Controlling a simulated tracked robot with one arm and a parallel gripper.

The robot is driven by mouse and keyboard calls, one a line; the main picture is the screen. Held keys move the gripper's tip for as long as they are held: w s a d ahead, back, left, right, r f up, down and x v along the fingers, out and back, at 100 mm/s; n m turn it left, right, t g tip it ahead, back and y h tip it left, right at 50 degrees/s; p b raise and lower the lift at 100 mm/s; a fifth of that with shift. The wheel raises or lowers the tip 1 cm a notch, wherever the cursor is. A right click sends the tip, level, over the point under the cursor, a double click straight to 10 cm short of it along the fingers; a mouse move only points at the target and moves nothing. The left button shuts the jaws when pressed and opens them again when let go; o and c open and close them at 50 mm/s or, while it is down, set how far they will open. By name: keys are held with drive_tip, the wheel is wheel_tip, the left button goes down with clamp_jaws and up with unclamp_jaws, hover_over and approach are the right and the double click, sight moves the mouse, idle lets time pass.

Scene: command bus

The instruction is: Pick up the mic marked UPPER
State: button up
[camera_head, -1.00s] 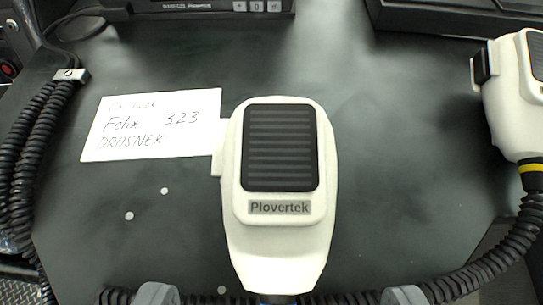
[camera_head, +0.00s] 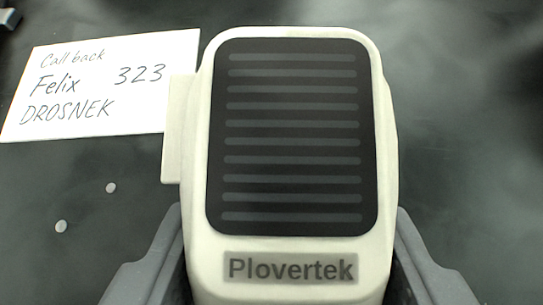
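A white mic (camera_head: 196,240) with a dark ribbed grille and a "Plovertek" label fills the middle of the view. No UPPER marking shows on the part of it in view. My gripper (camera_head: 290,240) has one grey finger on each side of the mic's lower body. The fingers are apart, with the mic between them. The left finger is very close to the mic's side, and I cannot tell whether either finger touches it. The mic's lower end and cord are out of view.
A white note (camera_head: 100,85) reading "Call back Felix 323 DROSNEK" lies on the dark desk (camera_head: 470,130) left of the mic. Two small pale discs (camera_head: 111,188) lie below the note. The desk right of the mic looks clear.

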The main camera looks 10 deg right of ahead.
sight(287, 299)
drive_tip(key=shift+r, duration=0.2)
drive_tip(key=shift+w+r+p, duration=0.15)
drive_tip(key=shift+r+p, duration=0.8)
drive_tip(key=shift+r, duration=2.85)
